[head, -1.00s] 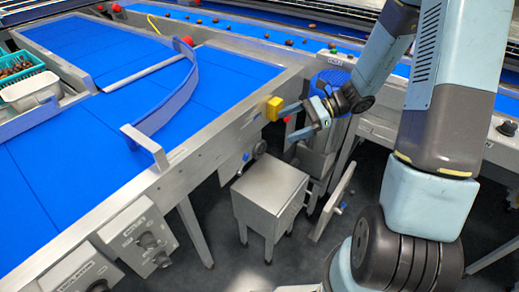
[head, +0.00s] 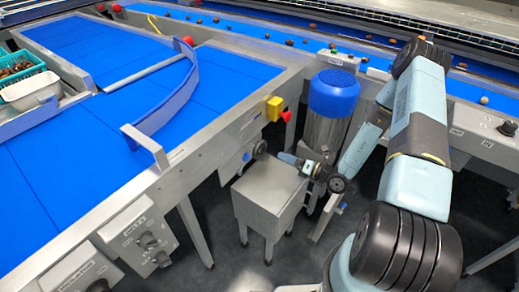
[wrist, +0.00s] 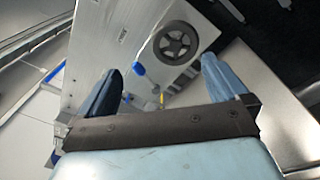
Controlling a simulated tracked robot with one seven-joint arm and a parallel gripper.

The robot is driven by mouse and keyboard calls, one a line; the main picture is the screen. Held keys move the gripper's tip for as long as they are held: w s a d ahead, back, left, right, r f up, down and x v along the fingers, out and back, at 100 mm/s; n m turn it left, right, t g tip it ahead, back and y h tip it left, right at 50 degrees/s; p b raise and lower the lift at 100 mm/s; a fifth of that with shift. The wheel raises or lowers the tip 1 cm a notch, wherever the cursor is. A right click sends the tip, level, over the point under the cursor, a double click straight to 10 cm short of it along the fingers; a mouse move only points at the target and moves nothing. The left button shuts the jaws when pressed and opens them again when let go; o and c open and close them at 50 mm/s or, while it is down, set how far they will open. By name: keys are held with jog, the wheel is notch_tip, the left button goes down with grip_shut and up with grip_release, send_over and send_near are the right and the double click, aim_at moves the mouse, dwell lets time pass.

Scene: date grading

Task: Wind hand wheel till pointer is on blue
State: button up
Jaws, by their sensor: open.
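The dark, spoked hand wheel (wrist: 176,42) is on the grey machine side, beyond and between my fingertips in the wrist view. It shows small in the head view (head: 259,148). A blue part (wrist: 139,68) sits at the wheel's lower left; a thin yellow piece (wrist: 162,97) lies below it. I cannot tell which piece is the pointer or what it points at. My gripper (wrist: 160,65) is open and empty, its fingers apart and not visibly touching the wheel. In the head view my gripper (head: 287,158) is just right of the wheel.
A grey metal box (head: 268,195) on legs stands right below my gripper. A yellow box with a red button (head: 275,108) is on the frame above. Blue belts (head: 95,90) fill the left.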

aim_at(263, 149)
notch_tip(263, 149, down, 3)
jog(key=shift+d+r+m+t+h, duration=0.15)
jog(key=shift+m+t+h, duration=0.35)
jog(key=shift+m, duration=0.4)
jog(key=x, duration=1.3)
jog(key=shift+w+a, duration=0.15)
jog(key=shift+a, duration=0.15)
jog(key=shift+d, duration=0.1)
jog(key=c, duration=0.6)
jog(key=shift+n, duration=0.4)
